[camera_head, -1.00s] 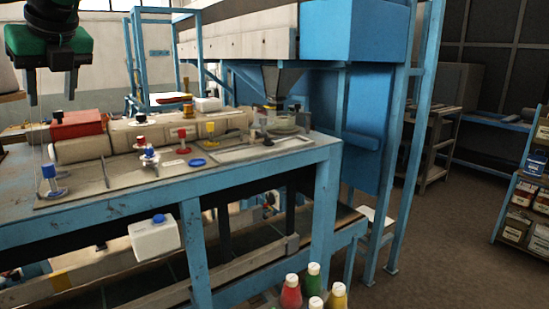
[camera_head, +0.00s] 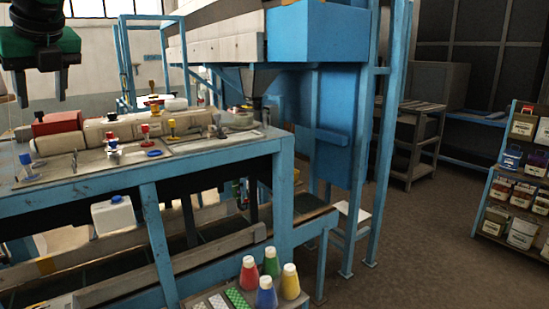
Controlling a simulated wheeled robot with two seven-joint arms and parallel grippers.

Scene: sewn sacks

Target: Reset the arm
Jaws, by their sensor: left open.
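My left gripper (camera_head: 42,92), green and black with two dark fingers pointing down, hangs at the top left of the head view. Its fingers are apart with nothing between them. It is above and in front of the left end of the blue workbench (camera_head: 210,172), clear of the things on it. My right gripper is out of view.
Beige sewn sacks (camera_head: 115,128) and a red box (camera_head: 56,122) lie on the bench. Several coloured bottles (camera_head: 248,275) stand low in front. A shelf of boxes (camera_head: 507,217) stands at the right. The floor (camera_head: 420,240) between is clear.

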